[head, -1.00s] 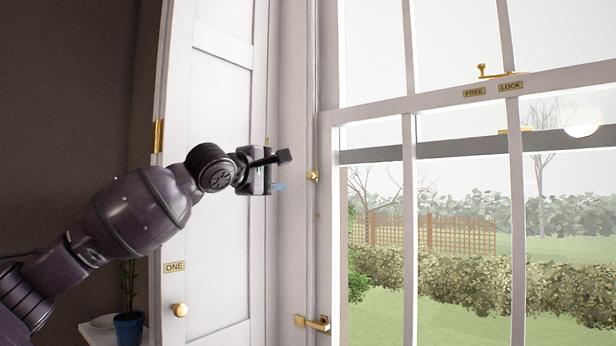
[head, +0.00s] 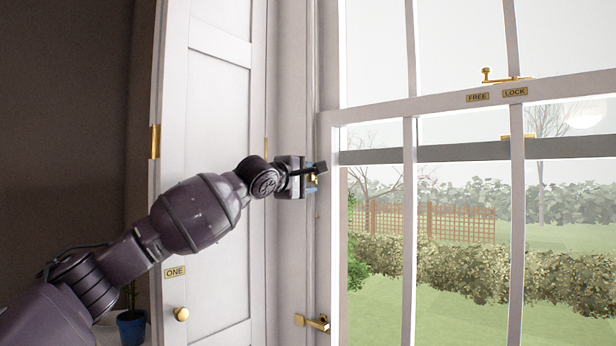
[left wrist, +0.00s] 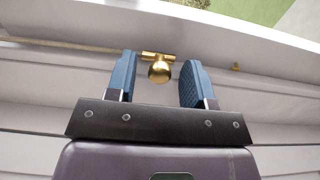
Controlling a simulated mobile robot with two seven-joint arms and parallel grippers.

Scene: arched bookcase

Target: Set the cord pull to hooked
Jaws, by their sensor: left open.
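The cord pull, a small brass knob with a short crossbar, shows in the left wrist view (left wrist: 159,70) at the pale window frame. A thin tan line runs left from its crossbar. My left gripper (left wrist: 158,80) is open, with its blue fingers on either side of the knob and gaps showing on both sides. In the head view my left gripper (head: 314,174) is at the window's left jamb and covers most of the brass piece there. Whether the knob is hooked cannot be told. My right gripper is not in view.
A small brass peg (left wrist: 235,67) sits right of the gripper in the left wrist view. A white shutter panel (head: 215,150) with a "ONE" label stands left. A brass handle (head: 313,322) is below on the jamb. The sash window (head: 412,230) is right.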

